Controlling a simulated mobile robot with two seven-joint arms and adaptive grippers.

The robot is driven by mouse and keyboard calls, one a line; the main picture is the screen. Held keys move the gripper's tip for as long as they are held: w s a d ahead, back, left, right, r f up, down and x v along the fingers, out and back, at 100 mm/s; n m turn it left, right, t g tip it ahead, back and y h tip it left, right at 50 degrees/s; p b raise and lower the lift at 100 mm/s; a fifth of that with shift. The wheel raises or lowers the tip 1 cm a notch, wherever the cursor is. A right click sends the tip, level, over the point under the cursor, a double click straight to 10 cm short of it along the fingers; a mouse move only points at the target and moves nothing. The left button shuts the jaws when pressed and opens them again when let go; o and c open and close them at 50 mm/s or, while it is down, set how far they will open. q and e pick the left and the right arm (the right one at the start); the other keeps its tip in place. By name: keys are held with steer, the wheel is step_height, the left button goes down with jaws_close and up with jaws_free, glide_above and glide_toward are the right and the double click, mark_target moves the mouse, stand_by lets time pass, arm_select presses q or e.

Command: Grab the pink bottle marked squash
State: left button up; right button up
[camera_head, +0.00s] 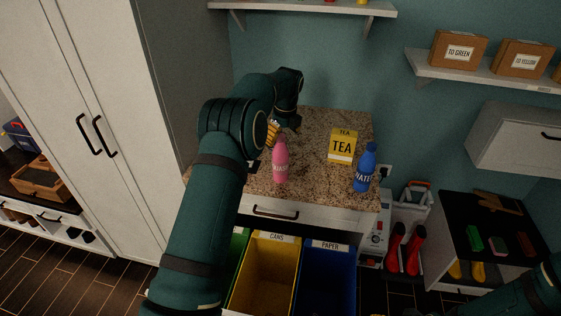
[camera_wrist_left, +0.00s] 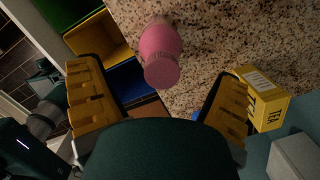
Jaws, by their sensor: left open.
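The pink bottle (camera_head: 280,163) stands upright on the granite counter (camera_head: 312,180), near its front edge; small lettering on its side is hard to read in full. It also shows in the left wrist view (camera_wrist_left: 161,55), beyond and between the finger pads. My left gripper (camera_head: 274,133) is just behind the bottle in the head view, its yellow pads partly hidden by my arm. In the left wrist view its two fingers are spread wide, with nothing held between them. My right gripper is not in view; only part of my right arm shows at the lower right.
A yellow TEA box (camera_head: 342,147) and a blue WATER bottle (camera_head: 365,169) stand to the right on the counter. Below the drawer are open bins, yellow (camera_head: 265,275) and blue (camera_head: 327,280). A tall white cabinet (camera_head: 95,110) stands at left.

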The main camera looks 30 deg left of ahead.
mark_target(280, 145)
arm_select(q)
steer(key=f, duration=0.2)
steer(key=a+f, duration=0.1)
steer(key=f, duration=0.1)
steer(key=shift+w+f, duration=0.1)
steer(key=shift+w, duration=0.1)
steer(key=shift+d, duration=0.1)
steer(key=c, duration=1.1)
